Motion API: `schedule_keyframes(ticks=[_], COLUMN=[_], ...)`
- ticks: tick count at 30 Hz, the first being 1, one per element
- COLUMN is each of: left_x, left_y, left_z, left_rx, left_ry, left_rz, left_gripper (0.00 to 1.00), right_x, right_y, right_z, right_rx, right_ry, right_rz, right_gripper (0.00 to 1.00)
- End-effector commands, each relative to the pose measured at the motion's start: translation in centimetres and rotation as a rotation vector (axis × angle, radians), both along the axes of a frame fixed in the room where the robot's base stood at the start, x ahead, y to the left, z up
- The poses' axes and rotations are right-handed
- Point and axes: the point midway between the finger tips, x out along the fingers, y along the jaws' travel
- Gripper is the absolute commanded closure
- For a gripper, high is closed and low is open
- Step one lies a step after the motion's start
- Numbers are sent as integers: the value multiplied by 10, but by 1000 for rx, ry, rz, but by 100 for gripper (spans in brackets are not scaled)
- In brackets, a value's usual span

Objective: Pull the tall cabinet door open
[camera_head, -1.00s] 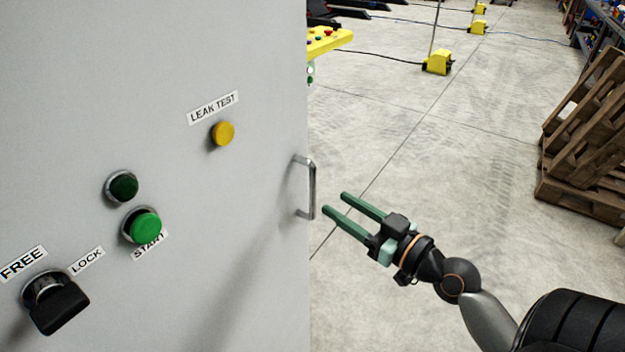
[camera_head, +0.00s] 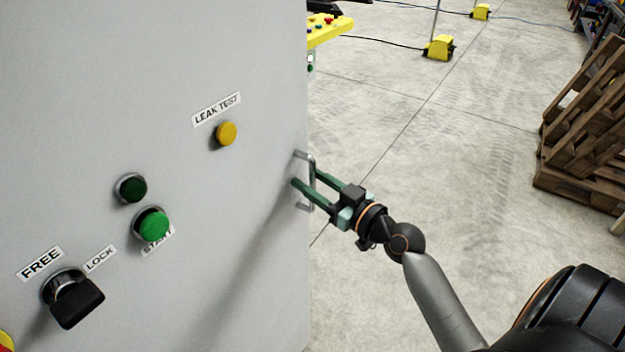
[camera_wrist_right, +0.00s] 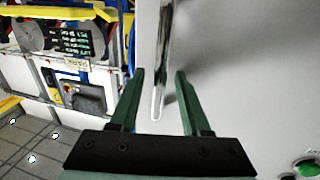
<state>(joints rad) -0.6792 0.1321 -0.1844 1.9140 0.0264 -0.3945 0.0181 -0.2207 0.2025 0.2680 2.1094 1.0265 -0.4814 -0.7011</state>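The tall grey cabinet door (camera_head: 230,230) fills the left of the head view. Its metal bar handle (camera_head: 312,165) stands upright near the right edge of the panel. My right gripper (camera_head: 305,180) is open at the handle, with one green finger on each side of the bar. In the right wrist view the handle (camera_wrist_right: 163,60) runs between the two spread fingers (camera_wrist_right: 158,78), apart from both. The left gripper is not in view.
The panel carries a yellow button (camera_head: 227,133), a green START button (camera_head: 152,224), a dark green lamp (camera_head: 131,188) and a black FREE/LOCK knob (camera_head: 75,298). Wooden pallets (camera_head: 585,140) stand at the right. The floor (camera_head: 430,150) between is clear.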

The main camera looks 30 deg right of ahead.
Motion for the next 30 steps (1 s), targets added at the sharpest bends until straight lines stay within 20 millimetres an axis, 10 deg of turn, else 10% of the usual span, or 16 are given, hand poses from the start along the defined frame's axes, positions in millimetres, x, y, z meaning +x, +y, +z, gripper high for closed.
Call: schedule_keyframes(ticks=[12, 30], left_x=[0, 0], left_y=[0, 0], left_z=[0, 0], left_rx=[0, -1], left_ry=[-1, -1], left_rz=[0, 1], left_gripper=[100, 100], right_x=[0, 0], right_y=[0, 0], right_z=[0, 0], right_rx=[0, 0], right_ry=[0, 0], right_rz=[0, -1], right_gripper=[99, 100])
